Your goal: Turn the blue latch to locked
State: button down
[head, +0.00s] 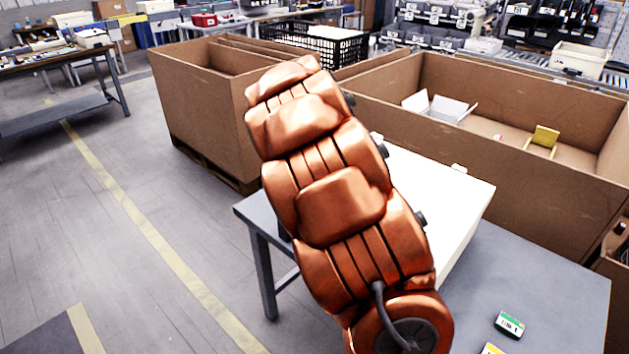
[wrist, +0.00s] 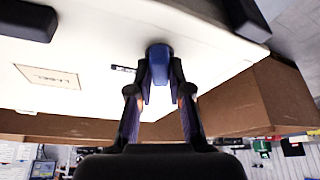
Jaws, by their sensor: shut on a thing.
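The blue latch (wrist: 159,62) is on the face of a white case (wrist: 85,50) in the wrist view. Its long side runs up and down in that picture. My gripper (wrist: 159,80) has one finger on each side of the latch and is shut on it. A small black marking (wrist: 123,69) is beside the latch, too small to read. In the head view the white case (head: 462,200) stands on a grey table, and my copper arm covers much of it. The latch and my gripper are hidden there.
The grey table (head: 540,275) carries a small green-and-white item (head: 509,324) and a yellow one (head: 491,349) at the front. Large cardboard boxes (head: 480,150) stand close behind the case. Open floor (head: 90,220) lies to the left.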

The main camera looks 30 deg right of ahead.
jog(key=m, duration=0.2)
jog(key=m+g+b, duration=0.1)
jog(key=m, duration=0.1)
jog(key=shift+w+m+g+h, duration=0.1)
jog(key=shift+m+g+h, duration=0.2)
jog(key=shift+m+h, duration=0.1)
dwell(0.5)
jog(key=c, duration=1.1)
grip_release()
jog(key=shift+a, duration=0.1)
jog(key=v, duration=1.2)
jog(key=shift+w, duration=0.1)
